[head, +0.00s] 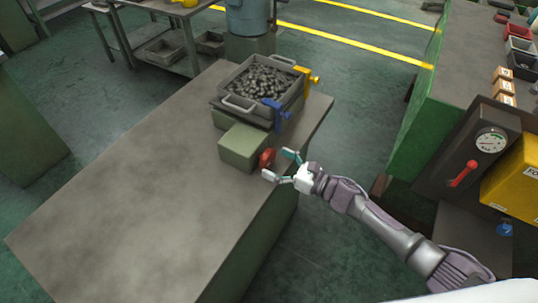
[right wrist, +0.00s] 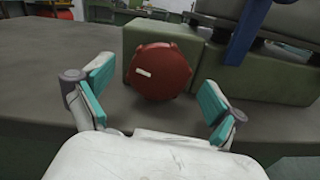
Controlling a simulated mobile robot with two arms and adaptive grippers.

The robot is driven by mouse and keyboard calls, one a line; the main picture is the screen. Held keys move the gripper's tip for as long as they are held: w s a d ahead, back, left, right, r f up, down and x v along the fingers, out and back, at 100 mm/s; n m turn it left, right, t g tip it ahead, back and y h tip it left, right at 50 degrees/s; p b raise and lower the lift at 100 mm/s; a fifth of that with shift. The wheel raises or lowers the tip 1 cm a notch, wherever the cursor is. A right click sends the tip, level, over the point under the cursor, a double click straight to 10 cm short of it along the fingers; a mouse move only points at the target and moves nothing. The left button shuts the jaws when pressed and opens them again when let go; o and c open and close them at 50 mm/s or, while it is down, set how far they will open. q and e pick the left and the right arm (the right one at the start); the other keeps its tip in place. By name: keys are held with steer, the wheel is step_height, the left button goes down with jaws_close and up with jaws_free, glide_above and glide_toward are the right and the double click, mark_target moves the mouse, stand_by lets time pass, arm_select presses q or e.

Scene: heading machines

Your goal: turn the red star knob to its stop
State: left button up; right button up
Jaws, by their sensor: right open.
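The red star knob (head: 267,158) sits on the side of a small green box (head: 240,148) on the workbench. In the right wrist view the knob (right wrist: 160,72) faces me, with a short pale mark left of its middle. My right gripper (head: 279,165) is open beside the knob. In the right wrist view its teal-padded fingers (right wrist: 152,95) are spread wide, one to each side and below the knob, not touching it. My left gripper is not in view.
A grey tray of small metal parts (head: 226,101) stands behind the box, with a blue lever (head: 275,112) and a yellow one (head: 307,78) at its side. The workbench top (head: 130,190) is clear at left. A panel with a gauge (head: 490,142) stands at right.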

steer(key=shift+x, duration=1.3)
steer(key=c, duration=1.2)
